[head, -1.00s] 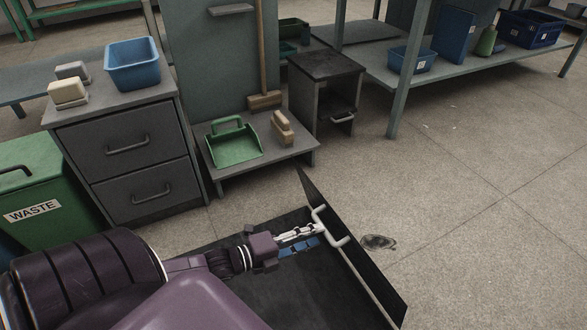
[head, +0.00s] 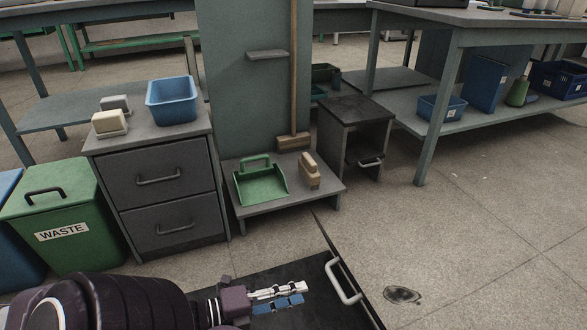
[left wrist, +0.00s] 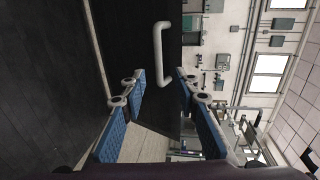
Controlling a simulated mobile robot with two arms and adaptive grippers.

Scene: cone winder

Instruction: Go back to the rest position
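My left gripper (head: 302,293) reaches in from the lower left of the head view, above a dark flat surface. In the left wrist view its two blue-padded fingers (left wrist: 160,82) stand apart with nothing between them, so it is open and empty. A pale bar handle (head: 342,281) on a dark panel lies just to the right of the fingertips, with a gap between. The handle also shows beyond the fingers in the left wrist view (left wrist: 159,52). My right gripper is in neither view.
A grey drawer cabinet (head: 160,182) carries a blue bin (head: 172,101). A green waste bin (head: 62,215) stands left of it. A green dustpan (head: 260,186) and a brush (head: 309,171) lie on a low shelf.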

